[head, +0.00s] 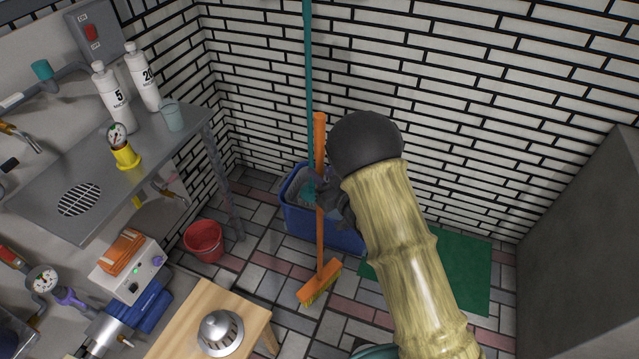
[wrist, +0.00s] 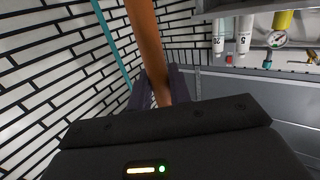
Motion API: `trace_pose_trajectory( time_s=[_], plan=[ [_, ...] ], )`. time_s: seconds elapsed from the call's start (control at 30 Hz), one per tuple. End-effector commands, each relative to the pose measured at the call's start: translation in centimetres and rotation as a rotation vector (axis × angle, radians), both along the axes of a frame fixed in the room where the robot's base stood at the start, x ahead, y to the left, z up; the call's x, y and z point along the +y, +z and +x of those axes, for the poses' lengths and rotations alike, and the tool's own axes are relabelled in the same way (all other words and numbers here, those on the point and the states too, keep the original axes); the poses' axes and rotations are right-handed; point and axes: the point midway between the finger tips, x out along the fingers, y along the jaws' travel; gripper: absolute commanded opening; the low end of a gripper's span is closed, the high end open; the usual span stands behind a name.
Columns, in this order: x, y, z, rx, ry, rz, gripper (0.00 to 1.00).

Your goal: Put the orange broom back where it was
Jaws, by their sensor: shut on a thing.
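The orange broom (head: 320,235) stands nearly upright in the head view, its orange head with yellow bristles (head: 320,284) low over the tiled floor. I cannot tell whether the bristles touch the floor. My gripper (head: 332,195) is shut on the broom's handle around its middle. In the wrist view the orange handle (wrist: 146,40) runs between the fingers of my gripper (wrist: 165,88). The broom passes in front of a blue bucket (head: 345,238), and part of that bucket is hidden by the broom and my arm.
A teal pole (head: 308,70) stands in the blue bucket against the brick wall. A red bucket (head: 204,241) is on the floor to the left. A wooden stool (head: 180,335) is in front, a green mat (head: 463,270) at right, and a metal shelf (head: 60,200) at left.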

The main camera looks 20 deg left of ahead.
Motion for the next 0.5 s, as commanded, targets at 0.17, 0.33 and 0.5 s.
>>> trace_pose_trajectory(
  time_s=[0.17,0.33,0.5],
  plan=[
    [0.2,-2.2,-0.1,0.000,0.005,0.001,0.00],
    [0.3,-3.5,-0.2,-0.002,0.006,0.003,0.00],
    [0.3,-3.4,-0.2,-0.003,0.006,0.004,0.00]
  ],
)
